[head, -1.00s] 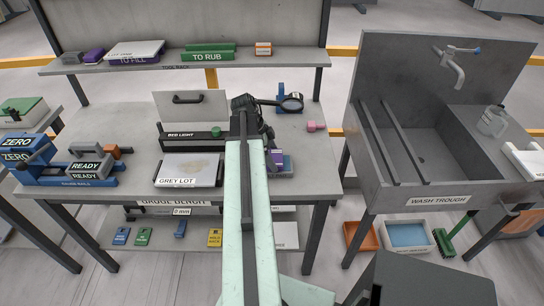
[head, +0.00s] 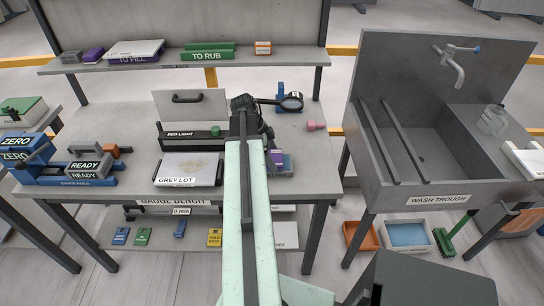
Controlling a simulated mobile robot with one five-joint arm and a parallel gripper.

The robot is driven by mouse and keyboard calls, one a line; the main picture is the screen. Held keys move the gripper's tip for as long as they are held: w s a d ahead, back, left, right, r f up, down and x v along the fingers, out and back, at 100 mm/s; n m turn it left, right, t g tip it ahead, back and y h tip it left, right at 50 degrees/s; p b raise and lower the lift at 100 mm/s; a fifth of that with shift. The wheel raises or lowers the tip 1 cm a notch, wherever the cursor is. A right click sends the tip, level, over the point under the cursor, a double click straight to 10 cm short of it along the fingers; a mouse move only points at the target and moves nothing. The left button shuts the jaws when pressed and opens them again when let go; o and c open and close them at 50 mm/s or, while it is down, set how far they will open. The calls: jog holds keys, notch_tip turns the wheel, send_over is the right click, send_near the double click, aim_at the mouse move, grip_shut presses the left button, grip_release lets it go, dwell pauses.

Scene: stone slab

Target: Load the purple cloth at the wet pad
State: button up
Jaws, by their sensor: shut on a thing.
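The purple cloth (head: 276,157) is a small purple block shape just right of my arm, over the gauge bench. My gripper (head: 269,143) is shut on it, pointing down; my arm hides most of the jaws. The wet pad (head: 287,161) is a small blue-violet pad on a grey base, directly beside and under the cloth. I cannot tell whether the cloth touches the pad.
A magnifier (head: 290,102) stands behind, with a pink piece (head: 315,126) to its right. A tool rack (head: 200,64) runs above. The wash trough (head: 437,201) stands right.

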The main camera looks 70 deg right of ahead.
aim_at(272, 156)
dwell(0.3)
notch_tip(272, 156, up, 7)
jog(key=p, duration=0.7)
